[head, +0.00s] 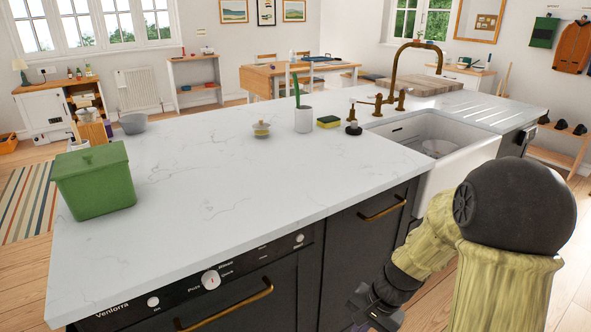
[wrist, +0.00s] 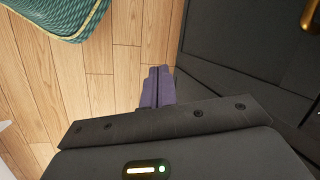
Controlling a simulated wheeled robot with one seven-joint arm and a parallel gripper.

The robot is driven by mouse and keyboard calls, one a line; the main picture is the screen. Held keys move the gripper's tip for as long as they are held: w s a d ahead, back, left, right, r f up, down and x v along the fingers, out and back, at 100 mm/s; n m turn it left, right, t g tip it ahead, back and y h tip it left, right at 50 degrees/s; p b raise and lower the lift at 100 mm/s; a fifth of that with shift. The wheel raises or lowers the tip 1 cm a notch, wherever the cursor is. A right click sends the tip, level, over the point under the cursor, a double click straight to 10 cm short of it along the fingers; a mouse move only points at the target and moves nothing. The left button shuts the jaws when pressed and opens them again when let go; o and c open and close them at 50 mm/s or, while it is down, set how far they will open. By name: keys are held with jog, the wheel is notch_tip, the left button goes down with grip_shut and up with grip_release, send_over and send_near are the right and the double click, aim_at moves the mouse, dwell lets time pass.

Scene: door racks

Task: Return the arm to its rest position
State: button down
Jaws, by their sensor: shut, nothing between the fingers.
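My arm shows at the right of the head view, bent downward in front of the dark island cabinets (head: 345,232). My gripper (head: 372,312) hangs low at the bottom edge of that view, below the countertop and close to the cabinet fronts. In the wrist view my gripper (wrist: 157,72) has its two purple fingers together, with nothing between them. The fingers point down toward the wooden floor (wrist: 110,80). Part of the gripper is cut off at the bottom of the head view.
Dark cabinet panels (wrist: 235,65) stand close on the right in the wrist view, with a brass handle (wrist: 311,15) at the corner. A green patterned thing (wrist: 60,15) lies at upper left. The white countertop (head: 240,165) holds a green bin (head: 95,182); a white sink (head: 440,150) is set in it.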

jog(key=s+d+r+n+t+h, duration=0.1)
jog(key=s+r+n+t+h, duration=0.25)
jog(key=s+r+n, duration=0.3)
notch_tip(320, 180, up, 24)
jog(key=g+p, duration=0.1)
jog(key=p, duration=2.3)
jog(key=shift+w+d+f+n, duration=0.15)
jog(key=shift+w+n, duration=0.05)
jog(key=shift+n, duration=0.15)
